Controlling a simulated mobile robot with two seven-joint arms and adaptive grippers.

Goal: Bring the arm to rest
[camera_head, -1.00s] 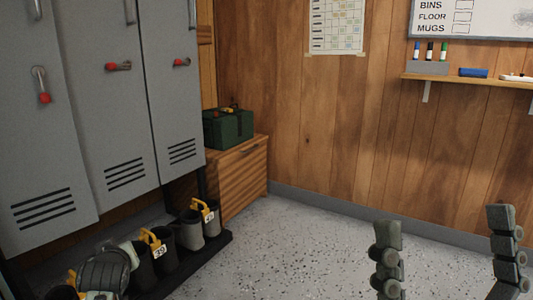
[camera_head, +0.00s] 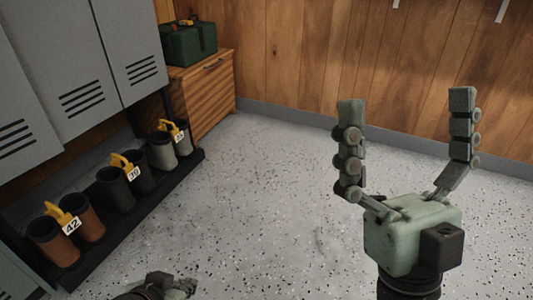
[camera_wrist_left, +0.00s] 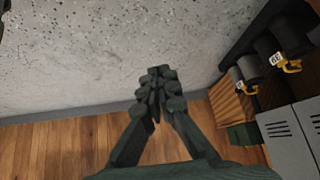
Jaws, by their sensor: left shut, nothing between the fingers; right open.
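My left gripper (camera_head: 180,286) is low at the bottom edge of the head view, mostly cut off, over the speckled floor. In the left wrist view its fingers (camera_wrist_left: 158,88) are closed together with nothing between them. My right gripper (camera_head: 407,150) stands upright on the right side of the head view. Its two fingers are wide apart and empty, pointing up in front of the wood wall.
Grey lockers (camera_head: 85,60) stand at the left above a black rack (camera_head: 190,163) of boots with yellow numbered tags. A wooden cabinet (camera_head: 205,95) bears a green toolbox (camera_head: 188,44). The speckled floor (camera_head: 255,190) is clear in the middle.

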